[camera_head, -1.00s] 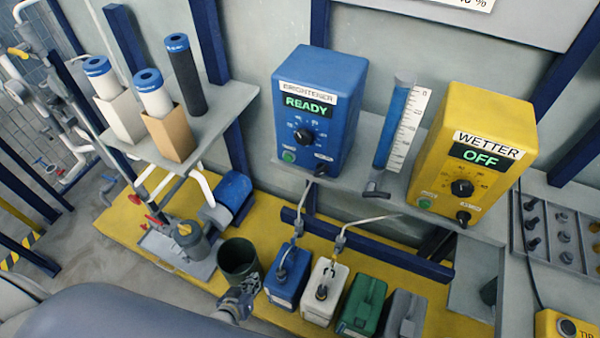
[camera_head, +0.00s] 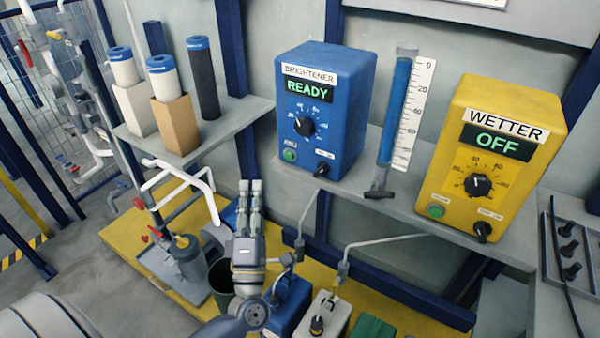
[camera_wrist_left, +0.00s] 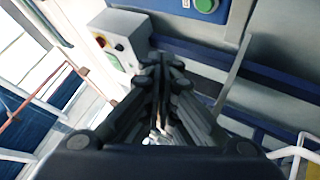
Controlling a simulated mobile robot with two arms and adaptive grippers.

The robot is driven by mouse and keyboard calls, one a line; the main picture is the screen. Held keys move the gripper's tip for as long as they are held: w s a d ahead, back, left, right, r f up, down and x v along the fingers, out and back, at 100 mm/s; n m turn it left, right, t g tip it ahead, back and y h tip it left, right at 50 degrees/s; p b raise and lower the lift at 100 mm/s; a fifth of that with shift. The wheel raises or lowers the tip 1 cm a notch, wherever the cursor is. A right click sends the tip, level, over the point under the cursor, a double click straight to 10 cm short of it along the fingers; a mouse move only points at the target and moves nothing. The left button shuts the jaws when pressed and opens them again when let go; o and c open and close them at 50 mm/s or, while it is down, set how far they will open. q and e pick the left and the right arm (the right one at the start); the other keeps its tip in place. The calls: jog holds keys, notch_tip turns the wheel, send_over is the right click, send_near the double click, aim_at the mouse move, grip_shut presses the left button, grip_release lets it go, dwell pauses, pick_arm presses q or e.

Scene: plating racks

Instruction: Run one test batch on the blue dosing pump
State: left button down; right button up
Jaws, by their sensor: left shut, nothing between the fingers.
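The blue dosing pump (camera_head: 333,97) is labelled BRIGHTENER and its display (camera_head: 309,92) reads READY. It has a dial (camera_head: 305,127), a green button (camera_head: 289,155) at lower left and a dark switch (camera_head: 322,170) at lower right. My left gripper (camera_head: 250,184) is shut and empty, fingers pointing up, below and left of the pump and apart from it. In the left wrist view its closed fingers (camera_wrist_left: 160,75) fill the middle, and a green button on a blue panel (camera_wrist_left: 205,5) shows at the top edge. My right gripper is not in view.
The yellow WETTER pump (camera_head: 490,150), reading OFF, stands to the right. A graduated tube (camera_head: 397,110) stands between the pumps. A shelf (camera_head: 200,140) with filter cartridges is at left. White pipes (camera_head: 185,175) and canisters (camera_head: 290,305) lie near my left arm.

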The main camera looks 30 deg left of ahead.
aim_at(289, 155)
pick_arm(q)
jog(key=shift+s+r+n+y, duration=0.15)
jog(key=shift+r+n+y, duration=0.1)
jog(key=shift+n+y, duration=0.15)
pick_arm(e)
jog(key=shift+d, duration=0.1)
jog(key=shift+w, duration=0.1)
